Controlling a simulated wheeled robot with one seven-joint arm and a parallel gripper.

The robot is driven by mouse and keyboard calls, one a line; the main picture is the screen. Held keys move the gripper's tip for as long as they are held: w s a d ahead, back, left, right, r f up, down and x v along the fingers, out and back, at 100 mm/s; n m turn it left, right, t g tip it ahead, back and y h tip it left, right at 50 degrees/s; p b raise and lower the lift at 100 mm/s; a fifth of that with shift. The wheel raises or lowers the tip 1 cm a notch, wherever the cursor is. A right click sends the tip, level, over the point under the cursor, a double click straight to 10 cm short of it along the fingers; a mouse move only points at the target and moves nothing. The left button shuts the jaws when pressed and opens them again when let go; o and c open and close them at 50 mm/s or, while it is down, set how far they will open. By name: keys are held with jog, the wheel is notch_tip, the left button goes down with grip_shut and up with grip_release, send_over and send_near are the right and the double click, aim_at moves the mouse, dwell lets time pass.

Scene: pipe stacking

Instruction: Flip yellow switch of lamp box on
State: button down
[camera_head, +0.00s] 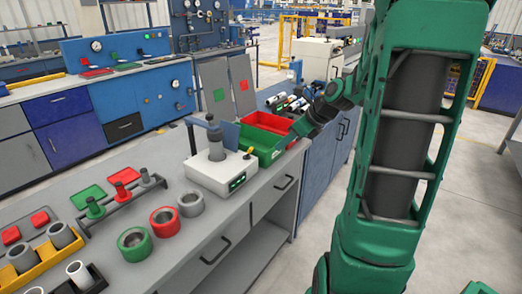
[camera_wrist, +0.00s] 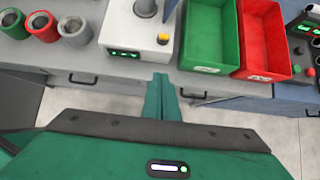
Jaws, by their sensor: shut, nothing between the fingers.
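A white box (camera_head: 222,172) with a grey post on top stands on the workbench. It also shows in the wrist view (camera_wrist: 118,32). A small yellow switch (camera_wrist: 163,39) is at its right front corner in the wrist view, and it shows small in the head view (camera_head: 250,151). The box's front has a lit green display (camera_wrist: 125,52). I cannot tell the switch's position. My gripper (camera_wrist: 160,78) is shut and empty, its fingertips apart from the switch and, in the picture, below it near the bench's front edge.
A green bin (camera_wrist: 207,68) and a red bin (camera_wrist: 263,74) stand right of the box. Green (camera_head: 135,245), red (camera_head: 165,223) and grey (camera_head: 191,205) pipe rings are to its left. A unit with red and green buttons (camera_wrist: 297,50) lies beyond the bins.

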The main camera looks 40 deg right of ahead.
aim_at(249, 153)
jog(key=w+a+f, duration=0.3)
jog(key=w+f, duration=0.3)
jog(key=w, duration=0.3)
jog(key=shift+w+a, duration=0.15)
jog(key=shift+a, duration=0.1)
